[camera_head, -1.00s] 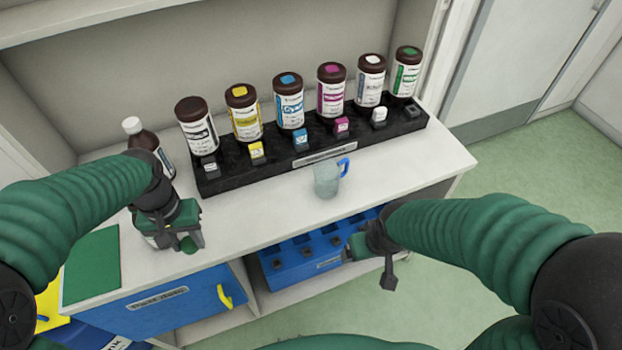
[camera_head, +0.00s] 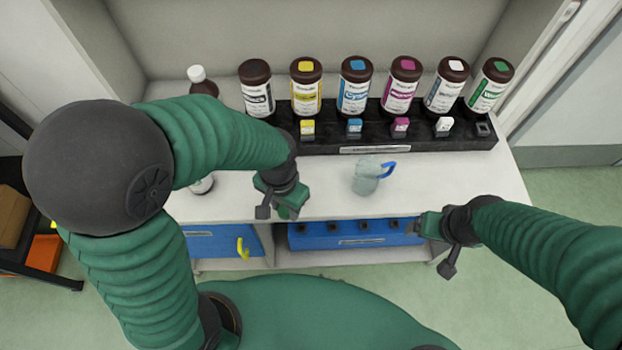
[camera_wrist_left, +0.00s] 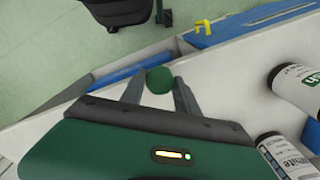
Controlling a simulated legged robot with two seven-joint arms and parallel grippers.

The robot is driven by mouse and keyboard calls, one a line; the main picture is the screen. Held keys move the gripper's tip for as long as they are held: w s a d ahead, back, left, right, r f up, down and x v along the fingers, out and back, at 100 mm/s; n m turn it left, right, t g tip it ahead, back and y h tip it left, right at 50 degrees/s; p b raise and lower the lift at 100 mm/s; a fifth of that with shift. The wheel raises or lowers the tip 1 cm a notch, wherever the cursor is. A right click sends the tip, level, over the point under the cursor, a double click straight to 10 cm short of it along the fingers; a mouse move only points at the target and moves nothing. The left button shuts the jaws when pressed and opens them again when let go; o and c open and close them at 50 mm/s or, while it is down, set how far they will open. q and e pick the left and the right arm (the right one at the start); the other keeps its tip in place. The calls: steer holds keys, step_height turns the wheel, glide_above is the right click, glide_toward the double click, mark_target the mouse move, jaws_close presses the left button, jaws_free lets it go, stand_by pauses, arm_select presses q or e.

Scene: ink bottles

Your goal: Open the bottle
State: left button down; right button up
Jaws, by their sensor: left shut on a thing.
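My left gripper (camera_head: 287,212) is shut on a small round green piece (camera_wrist_left: 160,80), which shows between its two fingertips in the left wrist view. It holds the piece near the front edge of the white counter, left of the beaker. Several dark brown bottles with coloured tops stand in a row at the back, among them the yellow (camera_head: 306,88), blue (camera_head: 355,88) and green (camera_head: 490,88) ones. A white-capped bottle (camera_head: 198,78) stands at the far left, partly hidden behind my left arm. My right gripper (camera_head: 425,226) is near the counter's front edge; its fingers are unclear.
A black rack (camera_head: 375,147) with small coloured blocks runs in front of the bottles. A clear beaker (camera_head: 366,180) with a blue handle stands on the white counter (camera_head: 470,190). A blue drawer (camera_head: 212,242) with a yellow handle and a blue holder (camera_head: 350,238) are below.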

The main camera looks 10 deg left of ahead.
arm_select(q)
glide_above(308, 182)
steer(key=s, duration=0.3)
steer(key=shift+w+d+f, duration=0.15)
steer(key=shift+d+f, duration=0.25)
steer(key=shift+d, duration=0.05)
steer(key=shift+w, duration=0.35)
steer(key=f, duration=0.3)
steer(key=shift+w+a+f, duration=0.3)
steer(key=shift+a+f, duration=0.1)
arm_select(e)
steer(key=shift+d+f, duration=0.15)
steer(key=shift+d, duration=0.1)
arm_select(q)
steer(key=shift+s+d, duration=0.1)
steer(key=shift+d, duration=0.05)
arm_select(e)
steer(key=shift+d, duration=0.1)
